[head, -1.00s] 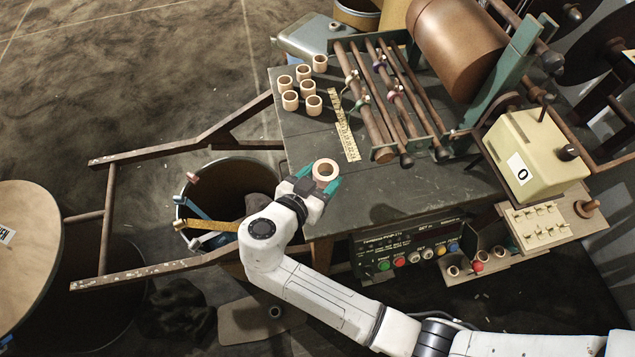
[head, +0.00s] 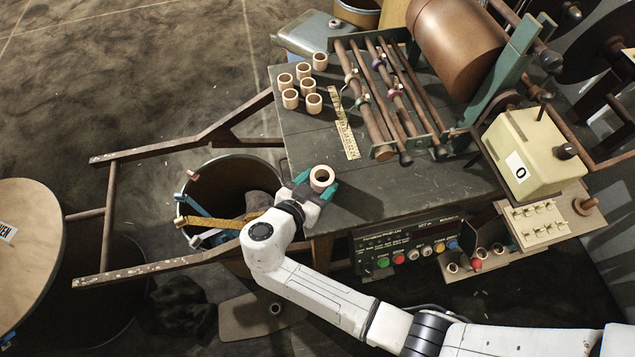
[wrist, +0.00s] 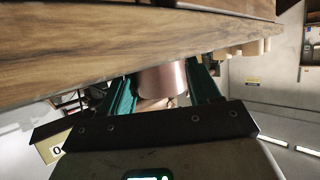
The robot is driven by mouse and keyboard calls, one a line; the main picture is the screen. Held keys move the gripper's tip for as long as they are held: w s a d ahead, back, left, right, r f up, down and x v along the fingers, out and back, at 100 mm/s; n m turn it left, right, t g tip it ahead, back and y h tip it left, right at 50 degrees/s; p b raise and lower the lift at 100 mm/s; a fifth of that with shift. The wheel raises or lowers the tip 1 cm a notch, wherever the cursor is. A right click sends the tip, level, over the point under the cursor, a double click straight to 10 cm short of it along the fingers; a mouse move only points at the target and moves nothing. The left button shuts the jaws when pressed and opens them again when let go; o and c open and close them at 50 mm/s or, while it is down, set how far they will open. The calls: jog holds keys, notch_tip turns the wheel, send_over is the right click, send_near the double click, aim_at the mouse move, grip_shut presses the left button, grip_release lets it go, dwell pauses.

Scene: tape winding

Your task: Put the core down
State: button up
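A pale ring-shaped core (head: 322,178) is between the green fingers of my gripper (head: 316,185), at the near left corner of the dark bench (head: 400,190). It stands upright with its open end up in the head view. The wrist view shows the core (wrist: 165,80) between both fingers (wrist: 163,92), close against the edge of the wooden surface. My gripper is shut on it. I cannot tell whether its base touches the bench top.
Several like cores (head: 304,87) stand at the bench's back left, beside a yellow ruler (head: 345,125). A rack of rods (head: 385,95) lies right of them. The bench between ruler and front edge is clear. A bin (head: 235,185) stands left of the bench.

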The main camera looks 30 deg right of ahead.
jog(key=o, duration=0.4)
jog(key=shift+c, duration=0.2)
jog(key=shift+r, duration=0.15)
jog(key=shift+r, duration=0.15)
jog(key=b+v, duration=0.2)
jog(key=v, duration=1)
